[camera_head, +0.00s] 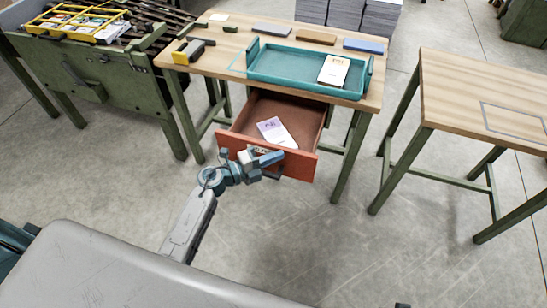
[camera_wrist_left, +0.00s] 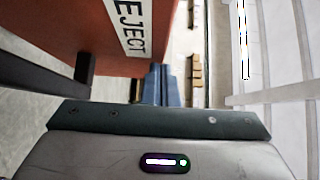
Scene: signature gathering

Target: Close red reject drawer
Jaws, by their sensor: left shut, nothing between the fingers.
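The red reject drawer (camera_head: 304,167) hangs open under the wooden table, pulled out toward me. A booklet with a white and purple cover (camera_head: 277,132) lies inside it. My left gripper (camera_head: 270,158) is at the outer side of the drawer front, near its middle and label. Its blue fingers are together with nothing between them. In the left wrist view, the red drawer front (camera_wrist_left: 60,32) with its "REJECT" label fills the upper left, and the shut fingers (camera_wrist_left: 158,84) point along beside it. A dark handle piece (camera_wrist_left: 85,68) shows there. I cannot tell whether the fingers touch the drawer.
A teal tray (camera_head: 275,79) with a booklet (camera_head: 334,70) stands on the table (camera_head: 215,50) above the drawer. Green table legs (camera_head: 352,158) flank the drawer. A second table (camera_head: 455,85) stands right, a green cart (camera_head: 115,85) left. The floor in front is clear.

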